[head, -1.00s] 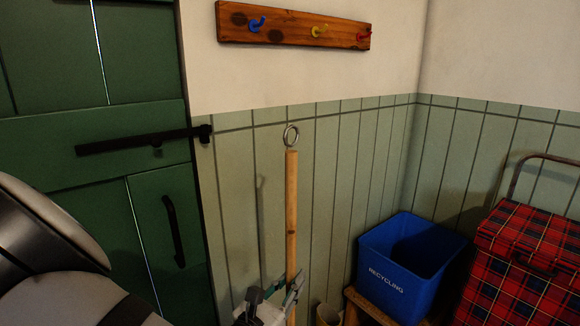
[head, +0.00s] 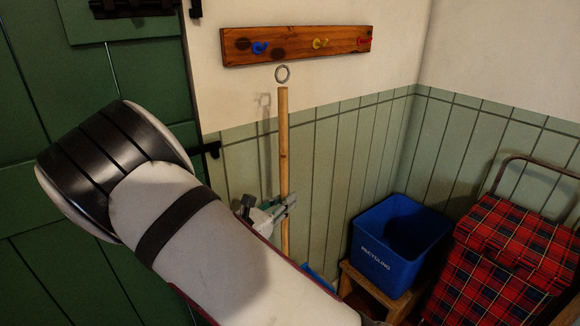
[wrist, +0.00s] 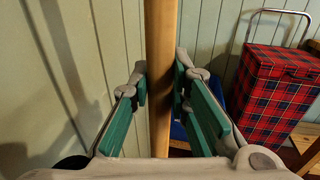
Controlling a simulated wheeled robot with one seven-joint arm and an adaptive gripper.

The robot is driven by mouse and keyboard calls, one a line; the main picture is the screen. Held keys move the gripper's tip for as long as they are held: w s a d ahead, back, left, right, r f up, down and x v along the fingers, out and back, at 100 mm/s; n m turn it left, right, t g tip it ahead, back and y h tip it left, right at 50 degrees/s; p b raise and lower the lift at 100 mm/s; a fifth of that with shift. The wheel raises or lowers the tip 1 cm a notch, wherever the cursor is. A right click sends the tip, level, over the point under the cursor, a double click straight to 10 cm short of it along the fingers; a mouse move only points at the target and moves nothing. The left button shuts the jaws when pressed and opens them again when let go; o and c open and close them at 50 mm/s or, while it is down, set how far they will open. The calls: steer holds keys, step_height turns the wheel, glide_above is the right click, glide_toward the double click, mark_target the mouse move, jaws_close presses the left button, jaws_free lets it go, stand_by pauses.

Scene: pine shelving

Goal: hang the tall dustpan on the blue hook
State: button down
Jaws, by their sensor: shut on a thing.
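The tall dustpan's wooden handle (head: 283,140) stands about upright in front of the panelled wall, with a metal ring (head: 282,74) at its top. The ring is just below the hook rail, a little right of and below the blue hook (head: 260,48), and apart from it. My gripper (head: 282,206) is shut on the handle well below the ring. The wrist view shows the handle (wrist: 162,70) between the green finger pads. My arm hides most of the dustpan's lower end; a bit of blue (head: 319,279) shows beside the arm.
The wooden rail (head: 290,45) also carries a yellow hook (head: 320,43) and a red hook (head: 364,41). A blue recycling bin (head: 385,262) sits on a wooden stool (head: 372,287), beside a red tartan trolley (head: 515,250). A green door (head: 85,210) is at left.

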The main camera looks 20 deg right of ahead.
mark_target(287, 179)
steer(key=shift+m+g+h, duration=0.3)
steer(key=shift+g, duration=0.1)
steer(key=r+p, duration=0.1)
steer(key=r, duration=0.1)
steer(key=r+p, duration=0.2)
steer(key=w+d+r+p, duration=0.1)
steer(key=r, duration=0.1)
steer(key=shift+r, duration=0.1)
steer(key=shift+w+a+f+b, duration=0.35)
steer(key=shift+w+a+b, duration=0.15)
steer(key=shift+w+b, duration=0.9)
steer(key=shift+w+a+f+b, duration=0.4)
steer(key=shift+w+b, duration=0.65)
steer(key=shift+w, duration=0.6)
steer(key=shift+w+a+f+b, duration=0.3)
steer(key=shift+w+a+b, duration=0.25)
steer(key=shift+w+b, duration=0.85)
steer(key=shift+w, duration=0.2)
